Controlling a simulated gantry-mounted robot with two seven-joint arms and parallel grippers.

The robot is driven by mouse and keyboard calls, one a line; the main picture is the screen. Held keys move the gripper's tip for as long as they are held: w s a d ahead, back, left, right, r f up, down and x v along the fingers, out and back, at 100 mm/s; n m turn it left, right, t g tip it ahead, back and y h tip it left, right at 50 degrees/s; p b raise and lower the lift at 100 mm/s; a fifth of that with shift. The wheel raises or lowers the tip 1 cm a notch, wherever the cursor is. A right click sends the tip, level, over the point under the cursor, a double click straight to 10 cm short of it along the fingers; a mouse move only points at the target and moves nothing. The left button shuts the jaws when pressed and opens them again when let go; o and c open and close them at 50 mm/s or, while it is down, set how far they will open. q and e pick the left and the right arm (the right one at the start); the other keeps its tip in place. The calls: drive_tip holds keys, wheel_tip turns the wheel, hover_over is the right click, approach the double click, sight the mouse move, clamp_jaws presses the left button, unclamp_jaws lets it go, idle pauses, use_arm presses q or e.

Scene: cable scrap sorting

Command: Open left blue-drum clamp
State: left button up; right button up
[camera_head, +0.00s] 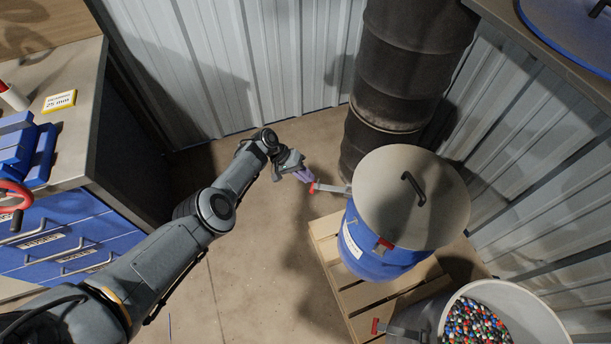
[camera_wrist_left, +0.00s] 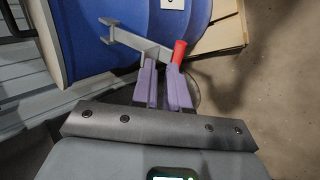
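The blue drum (camera_head: 372,262) with a grey lid (camera_head: 385,195) and black handle stands on a wooden pallet. Its grey clamp lever (camera_head: 334,188) sticks out from the drum's upper left side and ends in a red grip. In the left wrist view, the lever (camera_wrist_left: 128,40) and red grip (camera_wrist_left: 179,51) lie right at my fingertips. My left gripper (camera_head: 306,176) has purple fingers, close together with a narrow gap (camera_wrist_left: 161,66). The lever crosses at the tips; I cannot tell whether they pinch it or only touch it. My right gripper is not in view.
A dark barrel stack (camera_head: 405,75) stands behind the drum. An open drum of coloured pellets (camera_head: 545,310) is at the lower right, with its own red-tipped lever. A workbench with blue drawers (camera_head: 62,240) is at the left. The floor between is clear.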

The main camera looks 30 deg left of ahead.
use_arm(q)
drive_tip(key=o, duration=0.4)
drive_tip(key=shift+w+d+r, duration=0.1)
drive_tip(key=shift+d, duration=0.1)
drive_tip(key=shift+o, duration=0.2)
drive_tip(key=shift+a, duration=0.1)
drive_tip(key=shift+a+r, duration=0.1)
drive_tip(key=p+v, duration=0.6)
drive_tip(key=v, duration=0.4)
drive_tip(key=shift+a+r, duration=0.15)
drive_tip(key=shift+r, duration=0.1)
